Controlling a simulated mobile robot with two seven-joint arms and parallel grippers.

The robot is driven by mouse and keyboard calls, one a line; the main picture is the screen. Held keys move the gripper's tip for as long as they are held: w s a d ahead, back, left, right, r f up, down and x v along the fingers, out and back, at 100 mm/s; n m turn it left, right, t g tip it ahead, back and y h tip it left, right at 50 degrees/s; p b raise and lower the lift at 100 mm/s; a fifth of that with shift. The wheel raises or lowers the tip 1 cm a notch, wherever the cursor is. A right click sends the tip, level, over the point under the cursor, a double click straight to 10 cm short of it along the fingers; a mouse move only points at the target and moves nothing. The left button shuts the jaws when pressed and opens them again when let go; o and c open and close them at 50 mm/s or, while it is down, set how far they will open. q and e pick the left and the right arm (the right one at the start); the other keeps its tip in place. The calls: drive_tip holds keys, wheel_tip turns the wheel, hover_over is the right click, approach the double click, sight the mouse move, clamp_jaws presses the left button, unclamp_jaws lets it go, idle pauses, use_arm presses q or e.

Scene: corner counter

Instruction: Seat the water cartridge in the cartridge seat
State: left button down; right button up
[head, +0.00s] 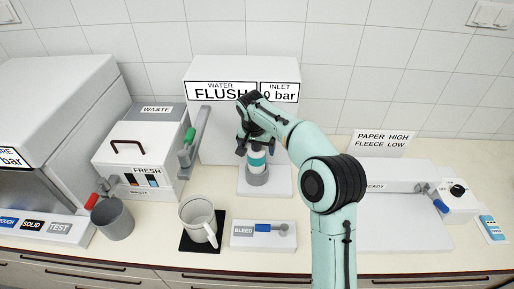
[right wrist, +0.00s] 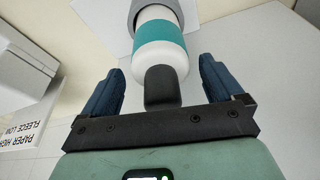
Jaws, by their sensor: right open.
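The water cartridge (head: 257,160) is white with a teal band and stands upright at the grey cartridge seat (head: 257,179), on the base of the water unit. In the right wrist view, the cartridge (right wrist: 160,40) has a dark cap and its far end meets the grey ring of the seat (right wrist: 178,8). How deep it sits I cannot tell. My right gripper (head: 256,148) is above the cartridge. In the right wrist view, its fingers (right wrist: 160,82) are apart on either side of the capped end, with gaps on both sides. My left gripper is not in view.
The water box (head: 220,125) stands behind the cartridge. A white mug (head: 197,215) on a dark mat, a grey cup (head: 112,220) and the bleed panel (head: 263,243) are in front. The waste box (head: 140,160) is left, a white machine (head: 400,210) right.

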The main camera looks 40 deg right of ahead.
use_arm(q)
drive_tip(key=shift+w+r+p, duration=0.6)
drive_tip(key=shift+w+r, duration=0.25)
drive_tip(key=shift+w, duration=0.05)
use_arm(e)
drive_tip(key=v, duration=1.1)
drive_tip(key=shift+r, duration=0.15)
drive_tip(key=shift+a, duration=0.1)
